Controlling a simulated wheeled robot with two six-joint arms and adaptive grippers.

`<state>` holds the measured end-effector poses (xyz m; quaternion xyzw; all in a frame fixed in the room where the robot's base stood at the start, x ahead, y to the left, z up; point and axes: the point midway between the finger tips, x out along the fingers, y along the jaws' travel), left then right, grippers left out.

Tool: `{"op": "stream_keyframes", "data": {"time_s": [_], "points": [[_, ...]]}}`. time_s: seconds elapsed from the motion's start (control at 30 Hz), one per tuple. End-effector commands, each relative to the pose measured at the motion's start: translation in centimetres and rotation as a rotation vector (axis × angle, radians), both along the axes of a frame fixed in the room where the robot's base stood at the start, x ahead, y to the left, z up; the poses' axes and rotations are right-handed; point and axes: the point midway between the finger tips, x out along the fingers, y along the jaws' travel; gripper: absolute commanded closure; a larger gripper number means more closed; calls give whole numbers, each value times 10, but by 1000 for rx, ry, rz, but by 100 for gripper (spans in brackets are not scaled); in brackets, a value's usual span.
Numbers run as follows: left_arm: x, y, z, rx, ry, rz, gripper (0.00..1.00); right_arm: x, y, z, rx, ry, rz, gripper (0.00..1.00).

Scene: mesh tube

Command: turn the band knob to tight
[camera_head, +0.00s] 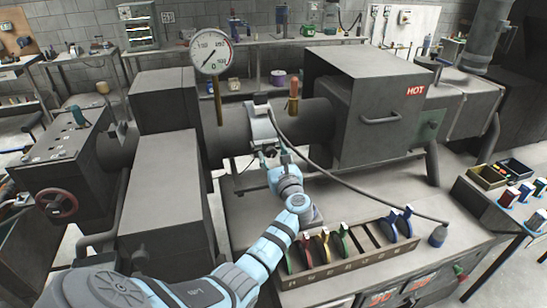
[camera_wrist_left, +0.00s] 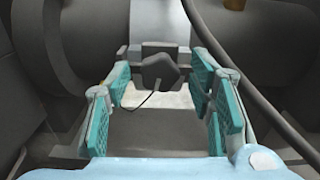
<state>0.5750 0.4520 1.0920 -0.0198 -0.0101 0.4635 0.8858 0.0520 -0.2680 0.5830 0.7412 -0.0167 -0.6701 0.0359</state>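The band (camera_head: 262,125) is a light grey clamp around the dark horizontal tube (camera_head: 303,118). The band knob (camera_wrist_left: 160,72) is a dark, faceted knob in the middle of the left wrist view, below the band's bracket. A thin wire or pointer hangs from its lower left. My left gripper (camera_head: 268,155) is just below the band in the head view. In the left wrist view my left gripper (camera_wrist_left: 163,88) is open, its teal pads on either side of the knob with gaps on both sides. Whether the knob lies between the tips or just beyond them is hard to tell. My right gripper is not in view.
A grey cable (camera_head: 340,187) runs from the band past my left arm. A hot-marked box (camera_head: 350,120) stands to the right and a dial gauge (camera_head: 211,52) to the left. A rack (camera_head: 350,262) with colored discs sits in front, near my arm.

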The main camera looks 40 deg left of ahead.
Motion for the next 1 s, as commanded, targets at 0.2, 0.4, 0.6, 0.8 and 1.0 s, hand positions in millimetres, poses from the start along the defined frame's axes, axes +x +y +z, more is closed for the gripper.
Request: {"op": "stream_keyframes", "data": {"time_s": [0.2,0.4,0.6,0.8,1.0], "points": [[0,0,0,0,0,0,88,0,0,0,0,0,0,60],[0,0,0,2,3,0,99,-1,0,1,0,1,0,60],[0,-1,1,26,37,0,99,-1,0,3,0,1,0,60],[0,-1,2,85,124,-1,99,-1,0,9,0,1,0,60],[0,-1,2,170,247,0,99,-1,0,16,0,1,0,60]]}}
